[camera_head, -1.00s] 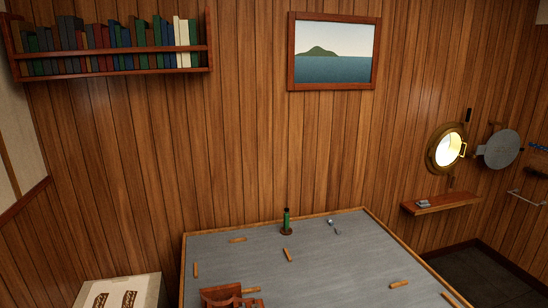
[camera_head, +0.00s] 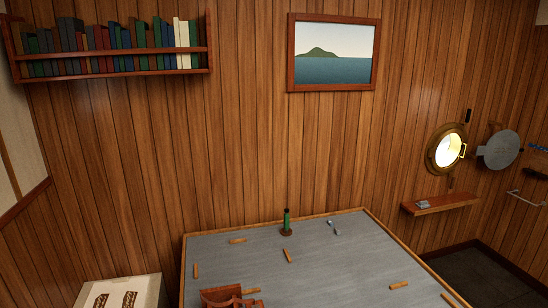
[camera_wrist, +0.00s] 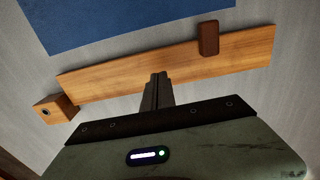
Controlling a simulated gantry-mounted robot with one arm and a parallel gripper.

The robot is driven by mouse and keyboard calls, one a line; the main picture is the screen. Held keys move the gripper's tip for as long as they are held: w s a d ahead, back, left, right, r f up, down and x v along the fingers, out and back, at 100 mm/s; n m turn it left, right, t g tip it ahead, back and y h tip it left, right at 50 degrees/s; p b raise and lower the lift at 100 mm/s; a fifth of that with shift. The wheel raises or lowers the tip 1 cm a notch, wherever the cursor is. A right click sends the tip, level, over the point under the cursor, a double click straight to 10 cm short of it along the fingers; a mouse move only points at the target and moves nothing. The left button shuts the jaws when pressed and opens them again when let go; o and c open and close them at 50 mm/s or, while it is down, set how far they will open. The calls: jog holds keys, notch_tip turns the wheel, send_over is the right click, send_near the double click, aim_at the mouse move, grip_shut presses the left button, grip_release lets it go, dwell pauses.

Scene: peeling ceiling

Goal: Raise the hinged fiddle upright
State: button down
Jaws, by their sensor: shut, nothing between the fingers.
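A long, flat wooden strip (camera_wrist: 120,76), which looks like the fiddle, runs slantwise across the wrist view on a grey surface. It appears to lie flat. A dark brown block (camera_wrist: 208,38) sits across its upper edge toward the right. A small wooden block with a dark round hole (camera_wrist: 54,109) is at its left end. My gripper (camera_wrist: 159,76) is shut and empty, its fingertips overlapping the strip's near edge in the picture. I cannot tell whether they touch it. In the head view my gripper is not recognisable, and I cannot tell which strip this is.
The grey table (camera_head: 330,265) has a raised wooden rim and several short wooden strips. A green bottle (camera_head: 287,220) stands near its back edge. A reddish-brown wooden object (camera_head: 222,297) is at the front. A blue flat area (camera_wrist: 120,20) lies beyond the strip.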

jog(key=shift+r, duration=0.2)
jog(key=shift+w+d+r, duration=0.1)
jog(key=shift+r, duration=0.1)
dwell(0.4)
jog(key=shift+d+r+p, duration=0.1)
jog(key=shift+r+p, duration=0.1)
jog(key=shift+p, duration=0.15)
jog(key=shift+r, duration=0.15)
dwell(0.4)
jog(key=shift+d+r, duration=0.1)
jog(key=shift+r, duration=0.1)
jog(key=shift+p, duration=0.3)
